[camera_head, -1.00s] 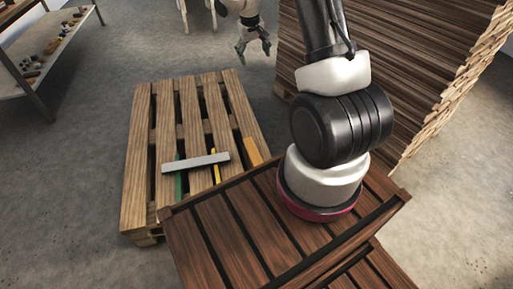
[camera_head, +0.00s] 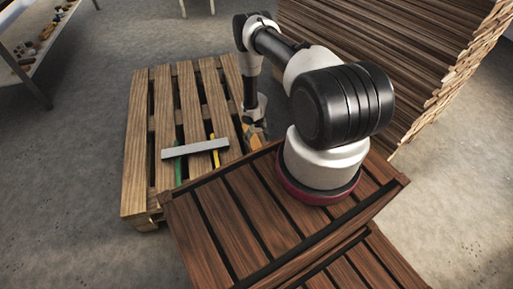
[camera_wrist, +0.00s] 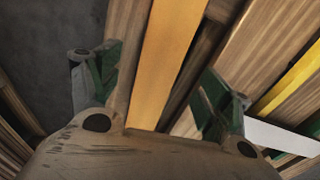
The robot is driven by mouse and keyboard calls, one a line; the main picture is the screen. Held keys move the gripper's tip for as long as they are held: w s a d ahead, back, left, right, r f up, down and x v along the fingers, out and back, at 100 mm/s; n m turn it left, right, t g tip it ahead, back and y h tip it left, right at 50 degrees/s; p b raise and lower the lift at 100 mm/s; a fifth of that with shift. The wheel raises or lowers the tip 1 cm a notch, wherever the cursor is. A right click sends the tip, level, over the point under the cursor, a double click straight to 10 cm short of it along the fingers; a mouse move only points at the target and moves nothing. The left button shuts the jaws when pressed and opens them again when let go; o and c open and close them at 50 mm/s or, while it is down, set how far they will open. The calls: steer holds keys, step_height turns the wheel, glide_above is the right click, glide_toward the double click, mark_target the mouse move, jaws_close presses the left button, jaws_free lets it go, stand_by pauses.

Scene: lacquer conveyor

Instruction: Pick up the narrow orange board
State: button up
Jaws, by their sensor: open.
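The narrow orange board (camera_wrist: 167,55) lies on the wooden pallet (camera_head: 162,116) and runs lengthwise between my gripper's two spread fingers in the wrist view. My gripper (camera_wrist: 155,84) is open, with a finger on each side of the board. I cannot tell whether either finger touches it. In the head view, my gripper (camera_head: 254,128) is low over the pallet's right side and hides most of the orange board.
A pale grey board (camera_head: 195,148) lies across a green board (camera_head: 178,172) and a yellow board (camera_head: 215,160) left of my gripper. A dark slatted wooden platform (camera_head: 240,205) stands in front. A tall plank stack (camera_head: 420,60) rises at the right.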

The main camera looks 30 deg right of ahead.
mark_target(256, 146)
step_height(256, 146, down, 5)
steer(key=shift+a, duration=0.1)
stand_by(0.3)
steer(key=c, duration=1.2)
steer(key=shift+r, duration=0.1)
